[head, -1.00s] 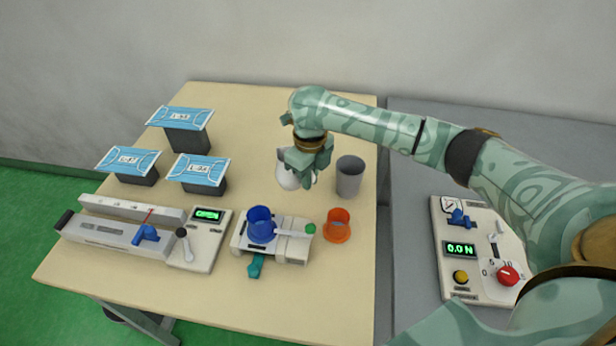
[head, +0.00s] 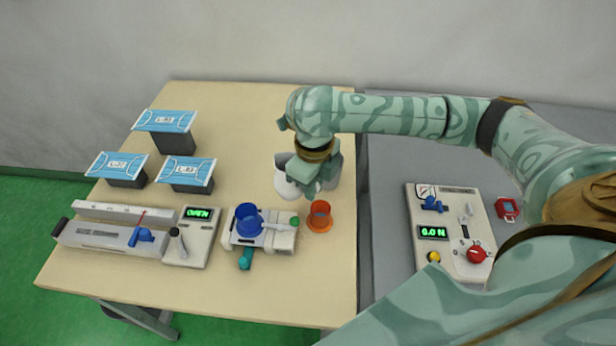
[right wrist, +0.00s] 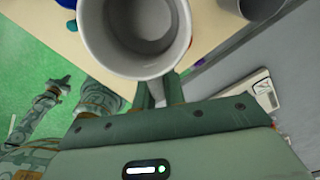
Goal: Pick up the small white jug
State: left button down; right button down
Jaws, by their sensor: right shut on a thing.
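The small white jug (head: 284,180) is in the head view at the middle of the beige table, partly hidden by my right gripper. My right gripper (head: 304,190) is shut on the jug at its right side. In the right wrist view the jug (right wrist: 118,62) is seen from above, looks empty inside, and its near side is at the gripper's fingers (right wrist: 160,92). I cannot tell whether the jug's base touches the table. My left gripper is not in the head view.
A grey cup (head: 334,170) stands right behind the gripper. An orange cup (head: 320,216) is in front of it. A device with a blue cup (head: 248,220) is to the left front. Several mask-topped blocks (head: 186,174) stand at the left. A control panel (head: 448,232) is on the grey table.

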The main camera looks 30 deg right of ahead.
jog(key=shift+s+r, duration=0.3)
jog(key=shift+s, duration=0.35)
jog(key=shift+a, duration=0.1)
dwell(0.8)
